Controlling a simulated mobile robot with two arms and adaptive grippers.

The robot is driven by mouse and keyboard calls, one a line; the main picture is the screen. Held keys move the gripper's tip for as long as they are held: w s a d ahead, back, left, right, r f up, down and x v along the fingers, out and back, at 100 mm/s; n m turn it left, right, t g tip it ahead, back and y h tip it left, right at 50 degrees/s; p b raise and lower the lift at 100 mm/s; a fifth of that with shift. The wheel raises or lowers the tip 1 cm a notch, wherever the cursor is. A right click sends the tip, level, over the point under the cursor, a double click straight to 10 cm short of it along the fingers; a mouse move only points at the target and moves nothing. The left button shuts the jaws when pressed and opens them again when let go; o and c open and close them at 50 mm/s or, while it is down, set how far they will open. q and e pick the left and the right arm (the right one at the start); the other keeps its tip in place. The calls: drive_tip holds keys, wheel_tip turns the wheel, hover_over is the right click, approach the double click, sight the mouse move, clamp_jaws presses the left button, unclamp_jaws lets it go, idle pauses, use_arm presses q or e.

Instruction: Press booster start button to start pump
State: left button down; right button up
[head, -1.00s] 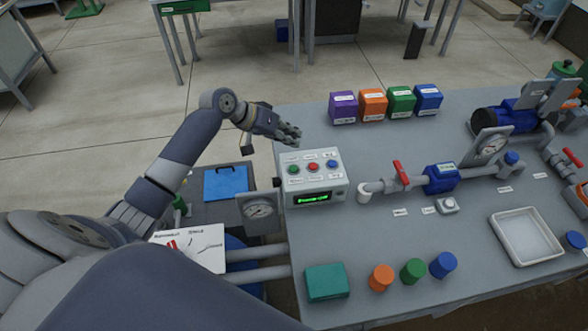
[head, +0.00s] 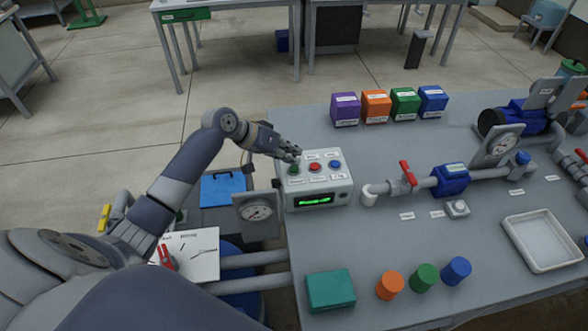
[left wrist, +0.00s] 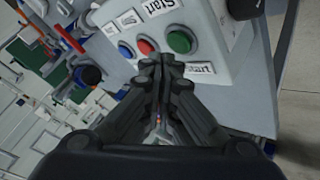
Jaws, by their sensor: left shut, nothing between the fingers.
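The control box (head: 318,188) stands at the left end of the grey bench, with a lit green display (head: 313,201) on its front. Its top has a green button (head: 293,169), a red button (head: 315,167) and a blue button (head: 336,164). In the left wrist view the green button (left wrist: 180,41) sits beside a label reading "Start". My left gripper (head: 294,155) is shut and empty, with its fingertips close to the green button. In the left wrist view its fingertips (left wrist: 163,60) show just short of that button; I cannot tell whether they touch. My right gripper is not in view.
A gauge (head: 256,212) is left of the box. A pipe with a red-handled valve (head: 408,174) runs to its right. Several coloured boxes (head: 376,105) stand behind, with a teal box (head: 330,290) and coloured cylinders (head: 424,277) in front. A white tray (head: 540,242) lies at right.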

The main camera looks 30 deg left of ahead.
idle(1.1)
use_arm(q)
drive_tip(key=shift+f, duration=0.4)
drive_tip(key=shift+f, duration=0.45)
idle(0.7)
drive_tip(key=shift+r, duration=0.1)
drive_tip(key=shift+r+p, duration=0.75)
drive_tip(key=shift+p, duration=0.05)
